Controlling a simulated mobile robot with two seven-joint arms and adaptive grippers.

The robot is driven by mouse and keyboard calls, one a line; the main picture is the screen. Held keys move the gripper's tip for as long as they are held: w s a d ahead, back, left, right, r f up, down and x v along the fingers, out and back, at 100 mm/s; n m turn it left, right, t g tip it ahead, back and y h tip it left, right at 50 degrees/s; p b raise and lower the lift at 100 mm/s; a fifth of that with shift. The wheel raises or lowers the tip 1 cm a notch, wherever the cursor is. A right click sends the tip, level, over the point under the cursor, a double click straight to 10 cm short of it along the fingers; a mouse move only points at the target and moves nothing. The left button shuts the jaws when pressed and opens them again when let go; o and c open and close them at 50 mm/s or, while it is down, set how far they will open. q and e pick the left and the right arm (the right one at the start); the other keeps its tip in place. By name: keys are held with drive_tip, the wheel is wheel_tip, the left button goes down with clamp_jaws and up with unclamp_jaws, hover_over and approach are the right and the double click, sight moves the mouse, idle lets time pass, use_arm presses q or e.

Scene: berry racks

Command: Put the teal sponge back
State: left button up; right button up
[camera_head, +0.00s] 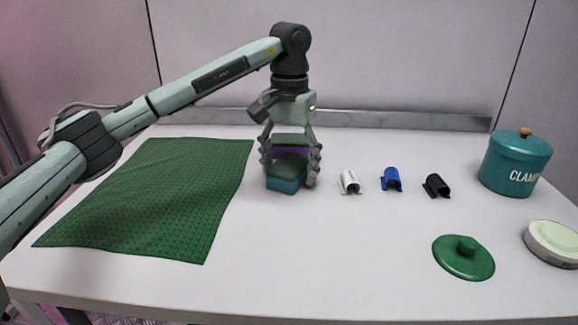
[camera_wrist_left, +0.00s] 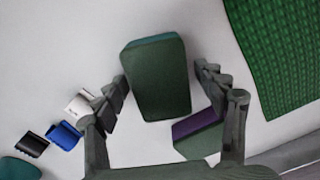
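The teal sponge (camera_head: 286,185), teal at the sides with a dark green top, sits on the white table beneath my left gripper. My left gripper (camera_head: 291,172) points down with its fingers spread on either side of this sponge. In the left wrist view the sponge (camera_wrist_left: 158,80) shows between the fingertips (camera_wrist_left: 163,77), with a gap on the right; contact on the left is unclear. A purple sponge with a green top (camera_wrist_left: 198,136) lies close by and shows behind the teal one in the head view (camera_head: 290,151), partly hidden by the gripper. My right gripper is not in view.
A green mat (camera_head: 150,195) lies at left. White (camera_head: 349,182), blue (camera_head: 391,179) and black (camera_head: 436,186) clips stand right of the gripper. A teal canister (camera_head: 513,165), a green lid (camera_head: 463,258) and a pale lid (camera_head: 553,243) are farther right. The front middle is clear.

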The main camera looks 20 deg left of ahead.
sight(289, 164)
use_arm(q)
drive_tip(key=shift+r, duration=0.5)
wheel_tip(289, 164, up, 7)
drive_tip(key=shift+r+p, duration=0.1)
drive_tip(key=shift+p, duration=0.2)
drive_tip(key=shift+r+p, duration=0.3)
drive_tip(key=shift+r, duration=1.8)
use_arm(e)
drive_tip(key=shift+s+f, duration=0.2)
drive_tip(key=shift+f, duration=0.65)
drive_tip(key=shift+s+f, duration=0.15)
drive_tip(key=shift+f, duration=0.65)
